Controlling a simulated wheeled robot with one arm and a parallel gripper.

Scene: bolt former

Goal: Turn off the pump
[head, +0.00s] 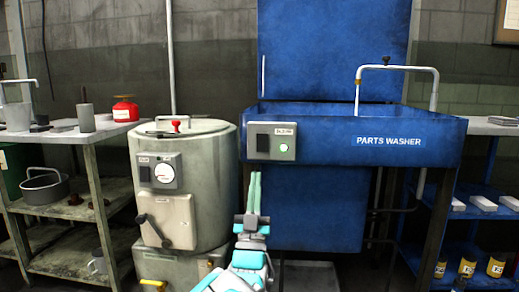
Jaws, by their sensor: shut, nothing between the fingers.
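The blue parts washer (410,141) stands right of centre with its lid raised behind its basin. On the left end of its front is a grey control box (276,155) with a small label too small to read for sure. My gripper (255,177) points up just below the left part of the box. Its fingers are together and empty. Whether the fingertips touch anything cannot be told.
A grey-green drum machine (205,170) with a dial and a lever stands close on the left. A workbench (50,136) with a red can (125,110) is further left. A blue shelf unit (487,215) is at right. A curved pipe faucet (400,68) rises over the basin.

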